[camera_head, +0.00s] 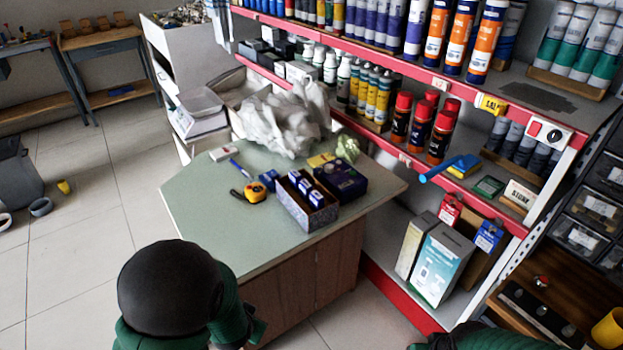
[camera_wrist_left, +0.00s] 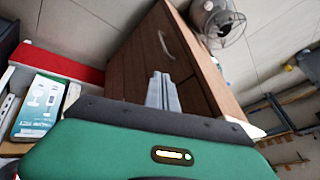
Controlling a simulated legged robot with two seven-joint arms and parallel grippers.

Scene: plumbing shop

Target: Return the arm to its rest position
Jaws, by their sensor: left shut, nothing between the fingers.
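My left arm (camera_head: 185,290), black and green, is low at the bottom of the head view, in front of the counter's near edge. Its fingers are not clear there. In the left wrist view my left gripper (camera_wrist_left: 163,92) shows as grey fingers close together, with nothing between them. Behind them is the brown wooden side of the counter (camera_wrist_left: 140,62); I see no contact. A part of my right arm (camera_head: 475,338) shows at the bottom right edge of the head view. My right gripper is out of view.
The green counter top (camera_head: 190,215) holds an open box (camera_head: 305,215) with small blue-white packs, a yellow tape measure (camera_head: 256,192) and crumpled white plastic (camera_head: 285,125). Shelves with red edges (camera_head: 400,155) stand at right. A fan (camera_wrist_left: 215,22) shows in the wrist view. Floor at left is mostly clear.

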